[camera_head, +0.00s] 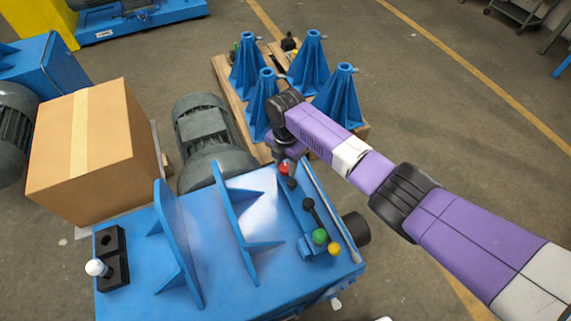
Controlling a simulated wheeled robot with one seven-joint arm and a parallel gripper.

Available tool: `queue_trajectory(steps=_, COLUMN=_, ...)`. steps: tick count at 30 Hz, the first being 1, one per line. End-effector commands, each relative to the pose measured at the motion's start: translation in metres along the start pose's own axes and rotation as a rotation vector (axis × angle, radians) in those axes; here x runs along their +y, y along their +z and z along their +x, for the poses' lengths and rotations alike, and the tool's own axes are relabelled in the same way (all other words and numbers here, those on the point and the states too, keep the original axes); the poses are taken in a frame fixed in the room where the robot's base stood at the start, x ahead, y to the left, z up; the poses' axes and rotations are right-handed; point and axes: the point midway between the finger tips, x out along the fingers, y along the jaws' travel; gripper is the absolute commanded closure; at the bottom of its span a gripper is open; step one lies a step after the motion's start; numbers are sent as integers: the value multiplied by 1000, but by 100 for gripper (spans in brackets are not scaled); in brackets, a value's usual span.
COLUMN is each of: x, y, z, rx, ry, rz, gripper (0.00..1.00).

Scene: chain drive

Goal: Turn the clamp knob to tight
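A blue machine bed (215,270) with upright blue ribs carries several small knobs. A red knob (284,169) sits at its far edge. A dark lever with a black ball (308,203) leads toward a green knob (319,236), with a yellow knob (334,249) beside it. A white ball knob (96,268) stands on a black block at the left. None is labelled, so I cannot tell which is the clamp knob. My gripper (288,165) points down at the red knob, close to or touching it. Its fingers are too small and hidden to read.
A grey motor (210,145) stands behind the bed. A cardboard box (92,147) is at the left. Several blue pyramid stands (311,66) are on a wooden pallet (233,98) behind my arm. A black cylinder (355,229) projects at the bed's right. Open floor lies at the right.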

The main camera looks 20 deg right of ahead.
Motion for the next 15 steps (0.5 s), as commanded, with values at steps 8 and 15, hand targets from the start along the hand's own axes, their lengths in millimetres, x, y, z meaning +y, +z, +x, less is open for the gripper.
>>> queue_trajectory(steps=8, x=0, y=0, z=0, rx=0, ry=-2, rz=13, gripper=100)
queue_trajectory(steps=15, x=0, y=-1, z=0, rx=1, ry=-2, rz=107, gripper=100)
